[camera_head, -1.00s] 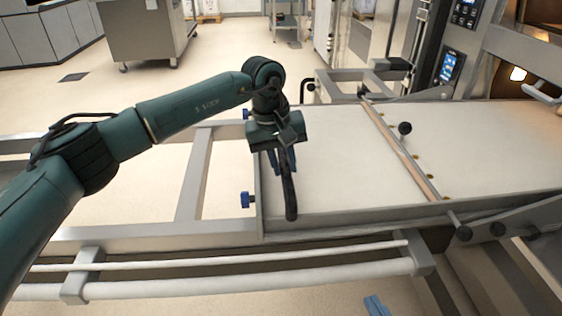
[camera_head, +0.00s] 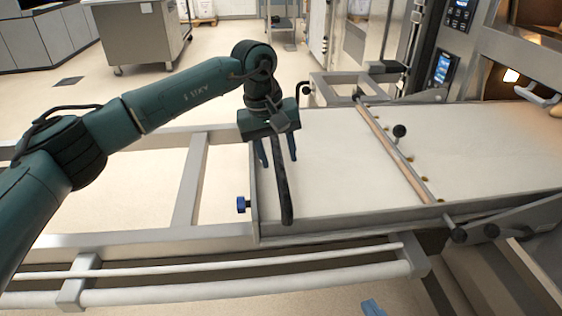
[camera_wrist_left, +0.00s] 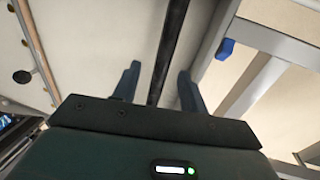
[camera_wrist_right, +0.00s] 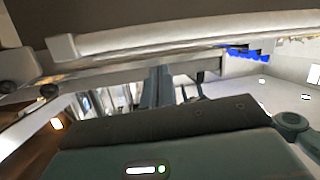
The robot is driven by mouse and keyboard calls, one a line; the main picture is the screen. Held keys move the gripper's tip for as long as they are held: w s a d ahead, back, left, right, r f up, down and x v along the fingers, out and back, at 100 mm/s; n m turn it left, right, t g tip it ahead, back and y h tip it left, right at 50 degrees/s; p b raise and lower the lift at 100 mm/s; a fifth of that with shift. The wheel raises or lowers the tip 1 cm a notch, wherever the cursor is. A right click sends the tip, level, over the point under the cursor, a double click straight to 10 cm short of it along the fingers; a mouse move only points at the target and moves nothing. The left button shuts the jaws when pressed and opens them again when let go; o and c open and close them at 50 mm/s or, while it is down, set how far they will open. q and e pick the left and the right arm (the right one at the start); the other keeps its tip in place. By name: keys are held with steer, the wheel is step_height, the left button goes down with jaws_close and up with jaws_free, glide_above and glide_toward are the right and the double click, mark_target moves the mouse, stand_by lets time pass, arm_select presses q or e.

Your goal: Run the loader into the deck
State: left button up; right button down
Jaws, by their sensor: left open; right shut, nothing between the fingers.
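The loader (camera_head: 330,152) is a long pale belt in a grey metal frame, its right end reaching towards the oven. A dark handle bar (camera_head: 284,195) crosses its left end; it also shows in the left wrist view (camera_wrist_left: 168,50). My left gripper (camera_head: 277,160) points down over this bar, open. In the left wrist view its blue fingers (camera_wrist_left: 157,85) stand on either side of the bar; I cannot tell whether they touch it. My right gripper is shut and empty in the right wrist view (camera_wrist_right: 157,85), low beside the rails; only its blue tip (camera_head: 372,307) shows in the head view.
A white rail (camera_head: 210,291) runs along the near side. The oven's control screen (camera_head: 443,68) is at the right. Open floor lies behind.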

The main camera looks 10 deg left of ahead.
arm_select(q)
step_height(320, 180, up, 9)
steer(key=a+p, duration=0.1)
steer(key=shift+s+a+r, duration=0.15)
steer(key=shift+s+a, duration=0.05)
steer(key=shift+a, duration=0.15)
arm_select(e)
steer(key=shift+s+d+r+m+g, duration=0.2)
steer(key=shift+s+r+m+g, duration=0.1)
steer(key=shift+s+r, duration=0.05)
